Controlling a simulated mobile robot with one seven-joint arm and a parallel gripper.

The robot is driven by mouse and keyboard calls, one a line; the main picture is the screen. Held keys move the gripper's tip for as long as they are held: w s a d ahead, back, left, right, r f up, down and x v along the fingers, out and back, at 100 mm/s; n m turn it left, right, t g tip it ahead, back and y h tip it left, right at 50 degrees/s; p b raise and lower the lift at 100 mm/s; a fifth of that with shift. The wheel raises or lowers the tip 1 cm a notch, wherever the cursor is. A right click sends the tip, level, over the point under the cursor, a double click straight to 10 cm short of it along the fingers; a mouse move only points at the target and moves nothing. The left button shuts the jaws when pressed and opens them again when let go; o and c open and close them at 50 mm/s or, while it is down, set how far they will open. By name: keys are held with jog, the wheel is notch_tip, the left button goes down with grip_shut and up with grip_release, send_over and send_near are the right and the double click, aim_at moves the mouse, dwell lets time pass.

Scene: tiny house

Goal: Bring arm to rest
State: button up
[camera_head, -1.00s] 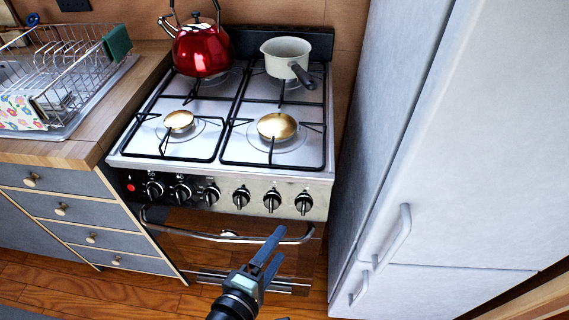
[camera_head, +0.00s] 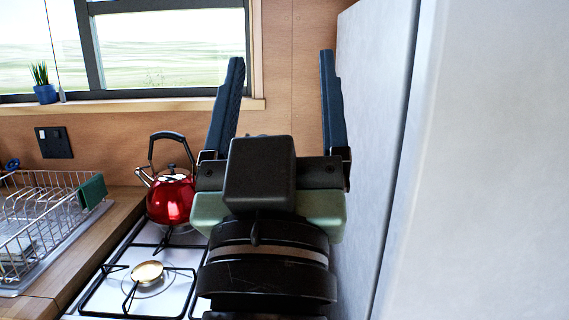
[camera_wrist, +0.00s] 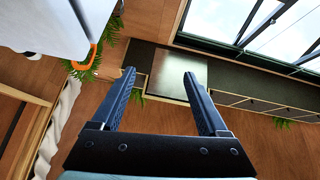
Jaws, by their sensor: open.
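My gripper (camera_head: 282,58) is raised in the middle of the head view, with its two blue fingers pointing up and spread wide apart. Nothing is between them. It appears in front of the stove (camera_head: 140,295) and beside the fridge, and hides much of the stove top. In the wrist view the gripper (camera_wrist: 159,76) also shows as open and empty, with its fingers clear of anything.
The fridge (camera_head: 480,170) fills the right side. A red kettle (camera_head: 170,198) stands on the stove, left of my gripper. A dish rack (camera_head: 45,215) is on the left counter, below a window (camera_head: 165,45). Wooden surfaces and a window (camera_wrist: 260,30) show in the wrist view.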

jog(key=s+r+t+p, duration=0.1)
jog(key=s+r+p, duration=0.1)
jog(key=r+p, duration=0.4)
jog(key=s+r+t+y+p, duration=0.1)
jog(key=s+r+p, duration=0.1)
jog(key=r+p, duration=0.5)
notch_tip(320, 180, up, 6)
jog(key=shift+s+d+f+m, duration=0.15)
jog(key=shift+s+f+m, duration=0.1)
jog(key=shift+s+m, duration=0.05)
